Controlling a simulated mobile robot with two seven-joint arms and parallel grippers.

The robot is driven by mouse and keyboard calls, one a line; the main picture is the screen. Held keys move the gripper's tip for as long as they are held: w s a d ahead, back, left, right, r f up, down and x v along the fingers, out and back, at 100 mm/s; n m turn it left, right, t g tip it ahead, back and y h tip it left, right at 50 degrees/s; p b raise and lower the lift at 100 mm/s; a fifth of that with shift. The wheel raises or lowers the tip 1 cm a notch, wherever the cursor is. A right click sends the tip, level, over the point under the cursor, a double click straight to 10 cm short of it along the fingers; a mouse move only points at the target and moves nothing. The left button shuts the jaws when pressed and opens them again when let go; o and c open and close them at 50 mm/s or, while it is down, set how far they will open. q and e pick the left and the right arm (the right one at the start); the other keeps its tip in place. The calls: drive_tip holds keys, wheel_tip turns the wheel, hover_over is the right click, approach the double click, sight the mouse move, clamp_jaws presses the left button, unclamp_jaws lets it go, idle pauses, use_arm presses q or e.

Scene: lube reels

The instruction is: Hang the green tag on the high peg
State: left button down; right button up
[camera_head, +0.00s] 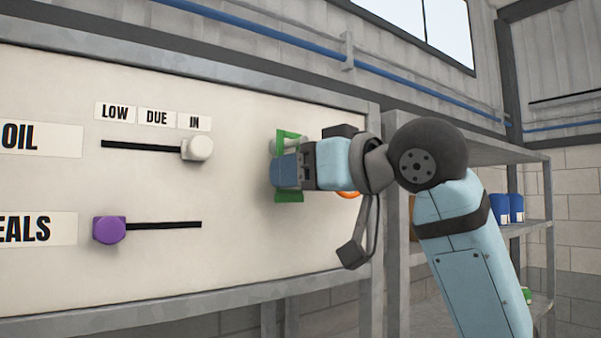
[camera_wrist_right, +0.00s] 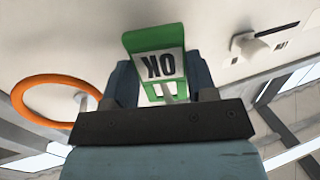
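The green tag (camera_wrist_right: 155,40) has a white panel reading OK, upside down in the right wrist view. My right gripper (camera_wrist_right: 162,90) has one finger on each side of it, closed against its edges. In the head view the gripper (camera_head: 284,171) is at the right part of the pale board, and green parts of the tag (camera_head: 290,196) show above and below the fingers. A grey round piece (camera_head: 274,147) shows just behind the tag; I cannot tell whether it is a peg or whether the tag is on it. My left gripper is not in view.
An orange ring (camera_wrist_right: 22,105) hangs beside the gripper, mostly hidden by my arm in the head view. The board (camera_head: 240,250) carries a white slider knob (camera_head: 197,149) and a purple one (camera_head: 109,230). Shelves with blue containers (camera_head: 500,208) stand at right.

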drive_tip(key=o, duration=0.5)
